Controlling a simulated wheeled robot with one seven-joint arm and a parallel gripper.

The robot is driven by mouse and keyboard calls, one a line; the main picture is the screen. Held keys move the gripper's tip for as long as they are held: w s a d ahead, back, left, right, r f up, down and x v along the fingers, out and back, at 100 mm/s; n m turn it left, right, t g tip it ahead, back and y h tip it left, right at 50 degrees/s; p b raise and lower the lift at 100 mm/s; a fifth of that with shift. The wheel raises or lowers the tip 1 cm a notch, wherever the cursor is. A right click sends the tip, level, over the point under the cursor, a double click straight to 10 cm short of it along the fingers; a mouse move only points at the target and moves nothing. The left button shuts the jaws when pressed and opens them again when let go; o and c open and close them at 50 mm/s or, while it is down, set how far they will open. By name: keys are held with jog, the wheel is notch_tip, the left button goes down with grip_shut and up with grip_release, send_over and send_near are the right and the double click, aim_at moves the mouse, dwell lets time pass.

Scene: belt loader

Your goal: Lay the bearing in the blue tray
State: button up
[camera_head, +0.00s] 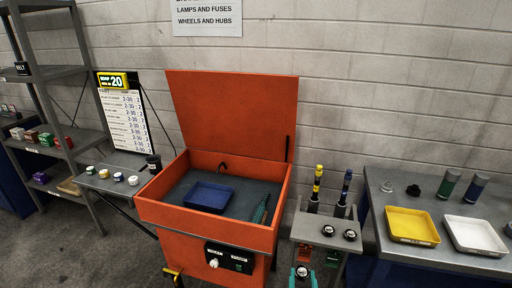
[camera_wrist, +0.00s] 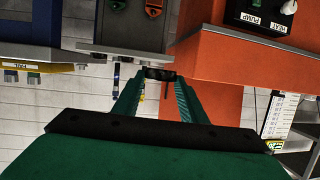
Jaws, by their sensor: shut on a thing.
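The blue tray (camera_head: 208,197) lies empty inside the open orange cabinet, on its dark floor. My gripper (camera_head: 303,272) is low in the head view, in front of the small grey stand and right of the cabinet. In the wrist view its green fingers (camera_wrist: 160,80) are shut on a small dark piece, which looks like the bearing (camera_wrist: 159,73). The bearing also shows in the head view as a dark ring with a pale centre (camera_head: 303,271). It is outside the cabinet, apart from the tray. Its far side is hidden.
The orange cabinet (camera_head: 160,212) has raised walls and its lid (camera_head: 235,110) stands open. A green tool (camera_head: 261,209) lies right of the tray. Two similar dark rings (camera_head: 328,230) sit on the grey stand. Yellow (camera_head: 412,240) and white trays (camera_head: 474,250) are on the right bench.

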jog(key=a+f+n+y, duration=0.1)
jog(key=a+f, duration=0.6)
jog(key=f, duration=0.3)
jog(key=a+f+n+y, duration=0.1)
jog(key=a+f, duration=0.6)
jog(key=f, duration=0.3)
jog(key=shift+s+a+f, duration=0.15)
jog(key=shift+s+f, duration=0.1)
jog(key=shift+s, duration=0.1)
